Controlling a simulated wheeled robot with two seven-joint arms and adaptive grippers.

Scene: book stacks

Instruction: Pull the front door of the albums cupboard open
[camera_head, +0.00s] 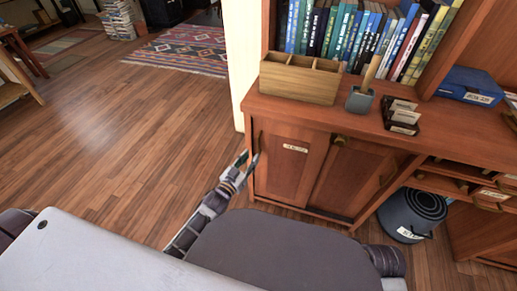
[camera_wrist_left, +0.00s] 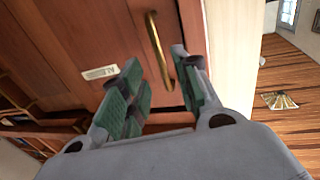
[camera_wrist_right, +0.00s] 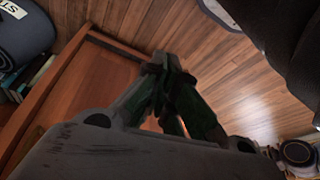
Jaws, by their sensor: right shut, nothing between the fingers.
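The cupboard has a reddish wooden front door (camera_head: 287,165) with a small white label (camera_head: 295,148), too small to read. The door looks closed. In the left wrist view the door (camera_wrist_left: 75,45) carries a curved brass handle (camera_wrist_left: 157,48) and the label (camera_wrist_left: 99,72). My left gripper (camera_head: 247,163) is at the door's left edge. In the left wrist view its green-padded fingers (camera_wrist_left: 158,68) are apart, with the lower part of the handle between them; I cannot tell whether they touch it. My right gripper (camera_wrist_right: 168,62) is shut and empty, beside a wooden panel (camera_wrist_right: 90,85).
On the cupboard top stand a wooden divided box (camera_head: 300,78), a brush cup (camera_head: 360,99) and a card holder (camera_head: 402,117). Books (camera_head: 350,30) fill the shelf above. A dark round bin (camera_head: 413,212) stands at right. The wooden floor (camera_head: 130,130) at left is clear.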

